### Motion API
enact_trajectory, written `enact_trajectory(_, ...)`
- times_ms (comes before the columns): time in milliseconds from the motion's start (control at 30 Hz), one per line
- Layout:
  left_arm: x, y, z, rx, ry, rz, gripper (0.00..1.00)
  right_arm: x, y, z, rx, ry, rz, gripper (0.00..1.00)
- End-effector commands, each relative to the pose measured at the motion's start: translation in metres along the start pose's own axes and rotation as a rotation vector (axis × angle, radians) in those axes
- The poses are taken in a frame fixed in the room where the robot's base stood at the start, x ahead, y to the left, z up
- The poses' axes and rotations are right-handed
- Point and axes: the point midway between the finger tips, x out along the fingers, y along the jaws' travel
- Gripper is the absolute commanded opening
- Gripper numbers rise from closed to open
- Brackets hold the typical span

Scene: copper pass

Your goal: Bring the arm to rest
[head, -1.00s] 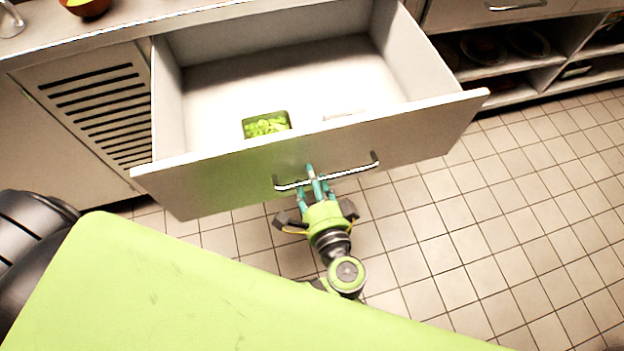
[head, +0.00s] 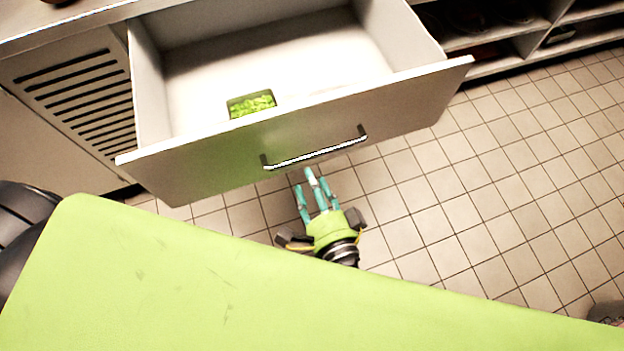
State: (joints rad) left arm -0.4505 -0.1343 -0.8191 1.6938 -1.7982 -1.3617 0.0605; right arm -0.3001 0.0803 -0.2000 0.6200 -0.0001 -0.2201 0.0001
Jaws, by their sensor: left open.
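My left gripper (head: 316,192) has a green body and teal fingers. It is open and empty in the head view, just in front of the drawer handle (head: 315,150) and apart from it in the picture. The fingers point toward the drawer front. The rest of the left arm is hidden behind my green body panel. My right gripper is not in view.
The drawer (head: 220,165) stands pulled out, with a dark container of green pieces (head: 251,104) inside near its front. A vented panel (head: 80,95) is at the left. Open shelves (head: 500,55) are at the upper right.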

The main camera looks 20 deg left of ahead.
Motion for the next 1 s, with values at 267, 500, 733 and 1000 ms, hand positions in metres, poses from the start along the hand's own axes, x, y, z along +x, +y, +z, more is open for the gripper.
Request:
enact_trajectory(267,0.000,0.000,0.000,0.000,0.000,0.000,0.45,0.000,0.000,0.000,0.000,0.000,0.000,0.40)
enact_trajectory(500,0.011,0.053,0.002,0.073,0.048,0.136,0.45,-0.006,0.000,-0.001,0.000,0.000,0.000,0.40)
enact_trajectory(733,0.018,0.210,0.051,0.158,0.097,0.600,0.45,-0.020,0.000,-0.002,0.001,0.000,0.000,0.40)
enact_trajectory(1000,-0.021,0.344,0.174,-0.133,-0.106,1.151,0.45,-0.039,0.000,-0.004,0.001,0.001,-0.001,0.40)
